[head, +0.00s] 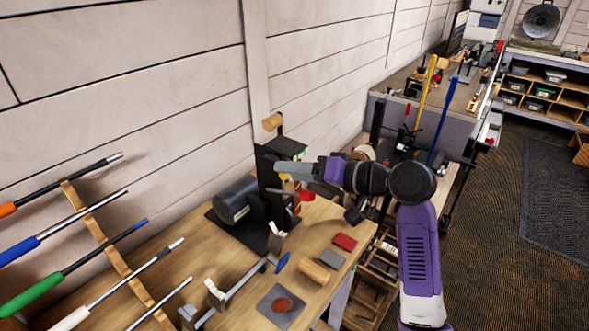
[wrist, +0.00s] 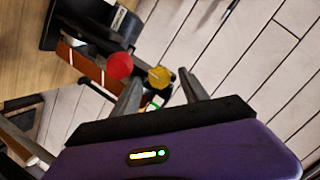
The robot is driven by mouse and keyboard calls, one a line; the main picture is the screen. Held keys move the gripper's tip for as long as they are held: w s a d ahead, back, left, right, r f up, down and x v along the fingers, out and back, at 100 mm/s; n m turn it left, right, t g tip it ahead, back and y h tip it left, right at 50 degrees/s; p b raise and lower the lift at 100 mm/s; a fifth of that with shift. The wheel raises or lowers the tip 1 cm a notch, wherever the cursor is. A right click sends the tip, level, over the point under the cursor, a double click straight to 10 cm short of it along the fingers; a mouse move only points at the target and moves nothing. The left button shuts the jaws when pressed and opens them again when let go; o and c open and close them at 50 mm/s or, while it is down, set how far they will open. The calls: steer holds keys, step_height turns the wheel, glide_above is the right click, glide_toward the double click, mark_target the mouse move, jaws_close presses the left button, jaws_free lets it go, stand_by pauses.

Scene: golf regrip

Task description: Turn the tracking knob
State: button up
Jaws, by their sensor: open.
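A dark belt-sander-like machine (head: 268,185) stands on the wooden bench. A yellow knob (wrist: 159,77) and a red knob (wrist: 119,65) are on it, side by side in the wrist view. No label tells me which is the tracking knob. My gripper (wrist: 160,75) is open, with one finger on each side of the yellow knob in that view; I cannot tell whether either finger touches it. In the head view my gripper (head: 283,167) reaches the machine's right side from the right. The red knob (head: 307,196) shows just below it, and the yellow knob is mostly hidden there.
Golf shafts with coloured grips lie on a wooden rack (head: 105,250) at the left. A red block (head: 344,242), a grey block (head: 333,260) and a wooden cylinder (head: 313,272) lie on the bench's front part. The wall is close behind the machine. Open floor lies to the right.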

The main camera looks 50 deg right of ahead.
steer(key=shift+w, duration=0.1)
jaws_close()
steer(key=shift+p, duration=0.4)
steer(key=shift+d+f+m+t+y+p, duration=0.15)
steer(key=shift+m+y+p, duration=0.35)
steer(key=shift+m+p, duration=0.55)
steer(key=shift+d+f+m+t+y+p, duration=0.1)
steer(key=shift+m+t+y+p, duration=0.3)
steer(key=shift+m+p, duration=0.65)
